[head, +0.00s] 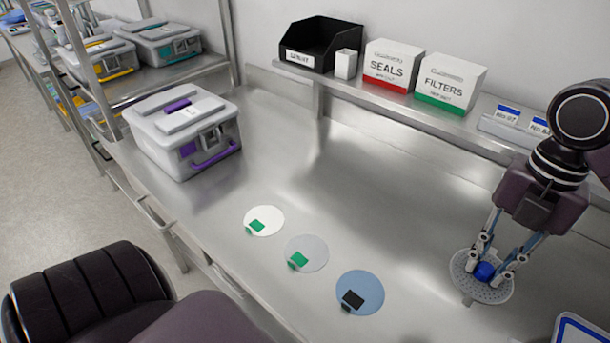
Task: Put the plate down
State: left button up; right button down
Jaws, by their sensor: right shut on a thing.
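The plate is a round, light grey disc with small holes and a blue knob (484,271) in its middle, and its rim (466,290) shows at the lower right of the head view. My right gripper (489,266) points down over it, shut on the blue knob. The plate is over the steel bench; I cannot tell whether it touches the surface. Left of it, three flat discs lie in a row on the bench: a white one (268,214) and a grey one (316,250) with green tags, and a blue one (369,284) with a black tag. My left gripper is out of view.
A grey case with purple latches (180,140) stands at the bench's left. A back shelf holds a black bin (335,45), a SEALS box (392,62) and a FILTERS box (447,80). A blue-edged tray (578,330) is at the lower right. The middle bench (400,190) is clear.

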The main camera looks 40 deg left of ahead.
jog(key=shift+s+a, duration=0.2)
jog(key=shift+a, duration=0.15)
jog(key=shift+r, duration=0.1)
jog(key=shift+f, duration=0.25)
jog(key=p, duration=0.2)
send_over(438, 325)
notch_tip(438, 325, down, 14)
jog(key=shift+w+f, duration=0.15)
jog(key=shift+f, duration=0.1)
notch_tip(438, 325, down, 4)
jog(key=shift+f+p, duration=0.25)
jog(key=shift+p, duration=0.2)
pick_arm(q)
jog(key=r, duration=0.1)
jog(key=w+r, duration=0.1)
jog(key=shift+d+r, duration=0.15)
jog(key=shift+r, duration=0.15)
pick_arm(e)
jog(key=shift+f, duration=0.3)
